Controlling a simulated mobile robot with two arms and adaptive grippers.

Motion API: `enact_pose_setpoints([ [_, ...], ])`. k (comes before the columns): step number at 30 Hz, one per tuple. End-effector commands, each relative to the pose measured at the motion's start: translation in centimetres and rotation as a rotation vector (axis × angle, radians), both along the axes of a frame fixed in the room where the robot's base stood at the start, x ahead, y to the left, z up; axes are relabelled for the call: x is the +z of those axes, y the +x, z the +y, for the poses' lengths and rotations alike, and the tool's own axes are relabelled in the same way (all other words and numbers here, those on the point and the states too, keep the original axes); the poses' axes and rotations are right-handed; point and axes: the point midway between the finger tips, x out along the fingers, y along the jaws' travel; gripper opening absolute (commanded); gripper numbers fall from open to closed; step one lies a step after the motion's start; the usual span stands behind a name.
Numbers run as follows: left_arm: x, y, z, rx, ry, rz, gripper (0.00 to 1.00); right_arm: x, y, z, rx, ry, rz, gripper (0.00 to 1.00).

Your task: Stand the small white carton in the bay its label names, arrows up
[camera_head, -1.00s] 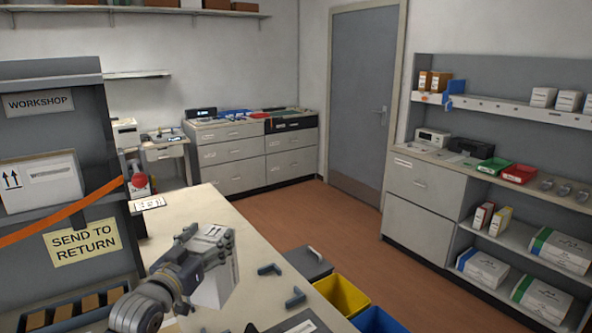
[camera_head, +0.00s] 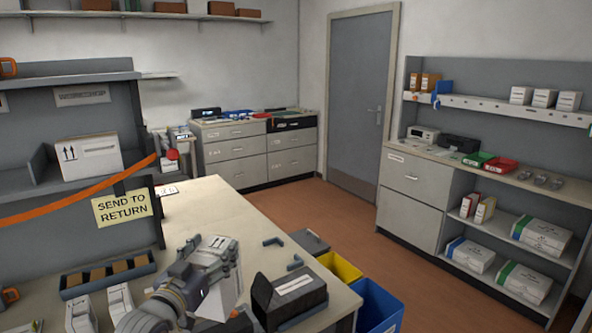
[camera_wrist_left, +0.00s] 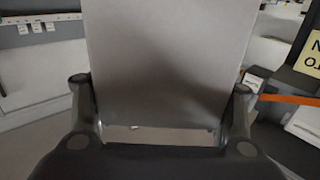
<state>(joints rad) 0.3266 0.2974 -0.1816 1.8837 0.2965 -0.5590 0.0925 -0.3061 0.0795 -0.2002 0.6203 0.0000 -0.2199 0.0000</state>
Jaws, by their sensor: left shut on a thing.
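My left gripper (camera_head: 218,262) is shut on a small white carton (camera_head: 214,300) above the near worktop. The hand covers much of the carton, with pale parts showing above and below it. Small dark marks show on its upper part, but I cannot read its label. In the left wrist view the carton (camera_wrist_left: 170,60) fills the middle, in shade, between the two fingers. A grey shelf unit (camera_head: 148,205) stands at the left, with a blurred label plate (camera_head: 80,95). A larger white box (camera_head: 92,157) with up arrows sits on its shelf. My right gripper is not in view.

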Motion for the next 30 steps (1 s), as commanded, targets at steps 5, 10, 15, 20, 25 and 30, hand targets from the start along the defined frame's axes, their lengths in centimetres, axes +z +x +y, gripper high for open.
enact_pose_setpoints([
  [5, -2.8, -2.0, -1.0, 0.004, -0.008, -0.003, 0.04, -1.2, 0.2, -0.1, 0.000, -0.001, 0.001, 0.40],
  [10, -5.7, -4.5, -1.8, 0.015, -0.017, -0.005, 0.04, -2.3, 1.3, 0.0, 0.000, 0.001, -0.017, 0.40],
  [15, -9.9, -8.7, -2.5, 0.046, -0.030, -0.004, 0.04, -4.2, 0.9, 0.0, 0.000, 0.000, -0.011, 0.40],
  [20, -13.2, -13.2, -2.3, 0.101, -0.036, -0.007, 0.04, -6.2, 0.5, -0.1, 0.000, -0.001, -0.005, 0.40],
  [25, -15.5, -17.6, -1.2, 0.170, -0.027, -0.006, 0.04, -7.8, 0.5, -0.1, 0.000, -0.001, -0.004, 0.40],
  [30, -16.5, -20.4, -0.2, 0.223, -0.011, -0.003, 0.04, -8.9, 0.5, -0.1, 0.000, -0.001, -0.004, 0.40],
])
